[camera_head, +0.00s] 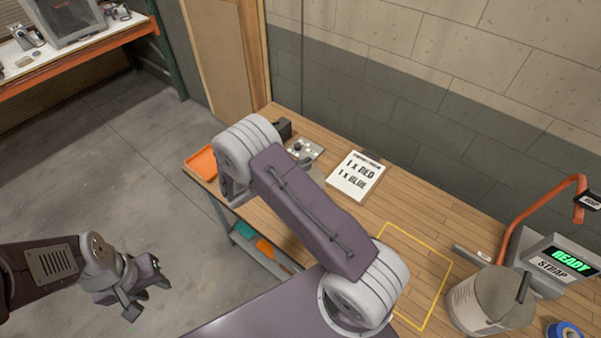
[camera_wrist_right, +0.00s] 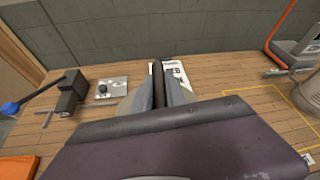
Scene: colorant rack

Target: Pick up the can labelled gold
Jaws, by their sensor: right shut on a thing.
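No can with a readable gold label shows in either view. My right gripper (camera_wrist_right: 158,88) points toward the back of the bench in the right wrist view. Its two grey fingers are close together, with a narrow dark strip between them. In the head view my right arm hides most of this gripper. My left gripper (camera_head: 146,297) is at the lower left of the head view, over the floor and away from the bench. Its fingers are apart and nothing shows between them.
The wooden bench (camera_head: 440,222) bears a white card (camera_head: 356,177) reading 1 x RED, 1 x BLUE, and a yellow outlined square (camera_head: 447,275). A grey drum (camera_head: 488,303) and a READY/STRAP display (camera_head: 565,262) stand at right. An orange tray (camera_head: 201,163) lies at the left end.

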